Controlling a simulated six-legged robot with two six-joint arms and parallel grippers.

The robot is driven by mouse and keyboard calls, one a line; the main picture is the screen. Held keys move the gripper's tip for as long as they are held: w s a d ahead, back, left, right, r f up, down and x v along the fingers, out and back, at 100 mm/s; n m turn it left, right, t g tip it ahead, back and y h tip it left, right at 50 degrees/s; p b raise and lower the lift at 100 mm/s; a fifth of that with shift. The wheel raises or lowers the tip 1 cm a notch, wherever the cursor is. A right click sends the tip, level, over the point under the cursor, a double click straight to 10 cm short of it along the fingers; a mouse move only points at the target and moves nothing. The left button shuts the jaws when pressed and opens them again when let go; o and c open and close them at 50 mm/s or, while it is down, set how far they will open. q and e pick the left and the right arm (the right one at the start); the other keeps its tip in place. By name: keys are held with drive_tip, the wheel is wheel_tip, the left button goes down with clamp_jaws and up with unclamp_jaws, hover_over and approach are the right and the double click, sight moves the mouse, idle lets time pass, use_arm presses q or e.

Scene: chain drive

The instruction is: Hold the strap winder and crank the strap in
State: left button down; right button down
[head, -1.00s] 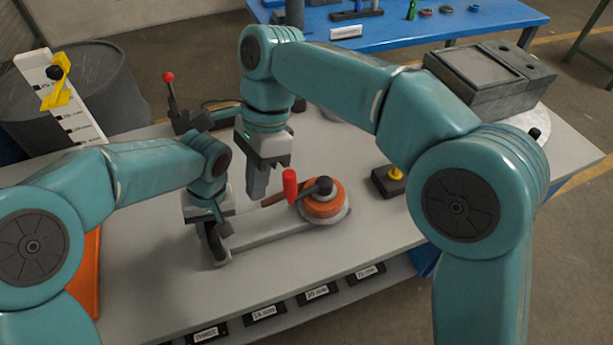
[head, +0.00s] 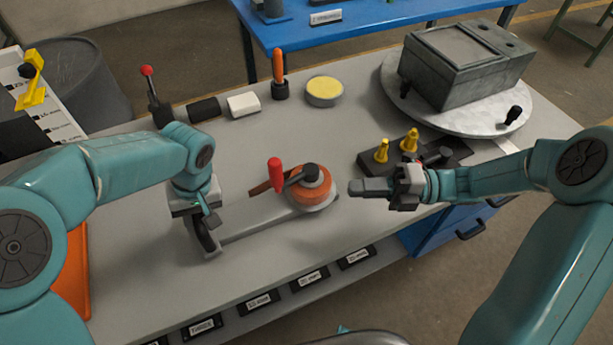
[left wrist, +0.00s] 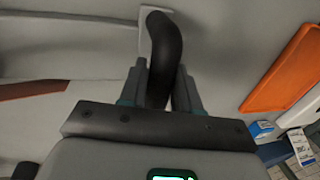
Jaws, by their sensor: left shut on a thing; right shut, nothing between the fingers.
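The strap winder (head: 262,222) lies on the grey bench, a grey bar with a round base and an orange strap coil (head: 309,190) at its right end. A crank with a red knob (head: 275,174) sits on top of the coil, and a short strap end sticks out to the left. My left gripper (head: 207,222) is shut on the winder's black handle at the bar's left end; the handle (left wrist: 163,55) also shows between the fingers in the left wrist view. My right gripper (head: 358,188) is shut and empty, pointing left, just right of the coil.
A black block with yellow pieces (head: 381,151) stands behind my right gripper. A round plate (head: 458,123) carries a grey box (head: 463,70). A yellow-topped tin (head: 324,91), an orange-handled tool (head: 278,70) and a white block (head: 243,104) stand at the back. The bench front is clear.

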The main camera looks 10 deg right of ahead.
approach(280, 167)
drive_tip(key=s+a+f, duration=0.2)
drive_tip(key=s+a, duration=0.1)
drive_tip(key=a, duration=0.1)
drive_tip(key=w+a, duration=0.2)
drive_tip(key=w, duration=0.1)
drive_tip(key=shift+w+a+f, duration=0.25)
drive_tip(key=shift+w+a, duration=0.05)
drive_tip(key=shift+a, duration=0.1)
drive_tip(key=shift+w+a+t, duration=0.1)
drive_tip(key=shift+t, duration=0.2)
drive_tip(key=w+a+m+t+h, duration=0.1)
drive_tip(key=t, duration=0.1)
drive_tip(key=w+m+t+h, duration=0.1)
drive_tip(key=m+t, duration=0.1)
drive_tip(key=w+a+m+t, duration=0.1)
drive_tip(key=t, duration=0.1)
drive_tip(key=shift+w+a+h, duration=0.2)
drive_tip(key=shift+a+h, duration=0.15)
drive_tip(key=shift+h, duration=0.05)
drive_tip(key=shift+w+d+m+t+h, duration=0.1)
drive_tip(key=shift+w+m+t+h, duration=0.7)
drive_tip(key=shift+m+t+h, duration=0.35)
drive_tip(key=shift+w+d+m+t+h, duration=0.1)
drive_tip(key=shift+w+m+t+h, duration=0.7)
drive_tip(key=shift+m+h, duration=0.4)
drive_tip(key=shift+w+m+t+h, duration=0.75)
drive_tip(key=shift+m+t+h, duration=0.25)
drive_tip(key=shift+h, duration=0.35)
